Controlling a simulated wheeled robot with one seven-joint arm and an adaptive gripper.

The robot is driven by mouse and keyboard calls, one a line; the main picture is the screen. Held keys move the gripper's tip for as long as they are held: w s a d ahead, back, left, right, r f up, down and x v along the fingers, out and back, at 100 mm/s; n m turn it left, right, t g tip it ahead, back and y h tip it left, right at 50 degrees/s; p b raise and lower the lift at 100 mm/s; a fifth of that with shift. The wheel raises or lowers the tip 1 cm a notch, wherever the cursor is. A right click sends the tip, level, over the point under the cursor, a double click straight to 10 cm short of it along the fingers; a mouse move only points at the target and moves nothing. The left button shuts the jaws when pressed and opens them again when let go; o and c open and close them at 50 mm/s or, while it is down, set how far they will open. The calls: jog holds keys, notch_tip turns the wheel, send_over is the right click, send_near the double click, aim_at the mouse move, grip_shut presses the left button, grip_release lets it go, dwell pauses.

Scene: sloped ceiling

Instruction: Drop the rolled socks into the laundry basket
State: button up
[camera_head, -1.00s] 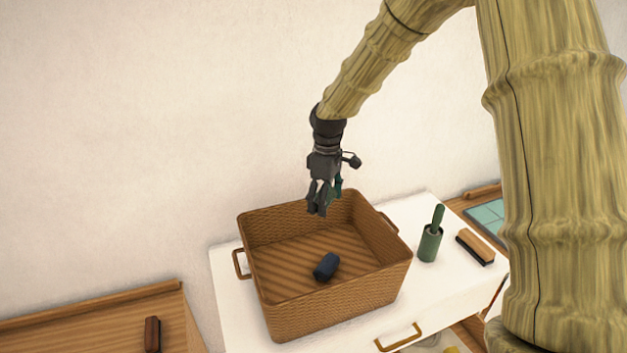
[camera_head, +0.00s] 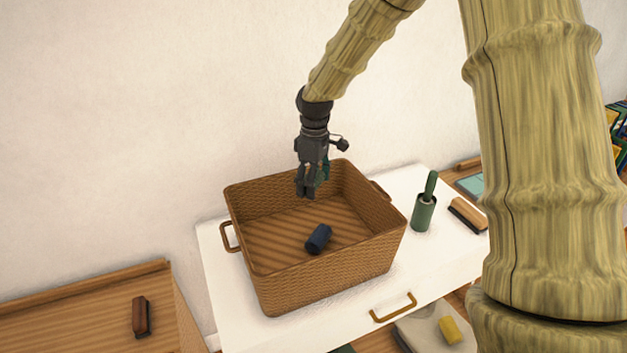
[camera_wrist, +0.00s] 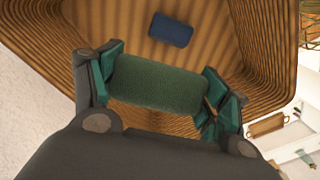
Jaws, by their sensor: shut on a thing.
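The laundry basket (camera_head: 330,271) is a brown woven box with side handles, standing on a white cabinet. A dark blue rolled sock bundle (camera_head: 318,239) lies on its floor and also shows in the wrist view (camera_wrist: 171,30). My gripper (camera_head: 307,190) points down over the basket, near its back part. In the wrist view it is shut on a green rolled sock bundle (camera_wrist: 158,84), gripped at both ends by the green-padded fingers. The basket's ribbed floor shows beyond the green bundle. In the head view my fingers mostly hide the green bundle.
A lower wooden surface at left holds a small brown brush (camera_head: 140,317). The wall is close behind the basket.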

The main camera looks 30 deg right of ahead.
jog(key=shift+s+r, duration=0.3)
jog(key=shift+s, duration=0.2)
jog(key=shift+w+f, duration=0.1)
jog(key=o, duration=1.1)
jog(key=shift+w+a+f, duration=0.1)
jog(key=shift+w+f, duration=0.15)
jog(key=shift+w, duration=0.15)
jog(key=shift+c, duration=0.2)
jog(key=shift+s+r, duration=0.25)
jog(key=shift+s, duration=0.1)
jog(key=shift+w, duration=0.2)
jog(key=shift+r, duration=0.3)
notch_tip(320, 180, up, 11)
jog(key=shift+d+r, duration=0.2)
jog(key=shift+d, duration=0.1)
jog(key=shift+s, duration=0.1)
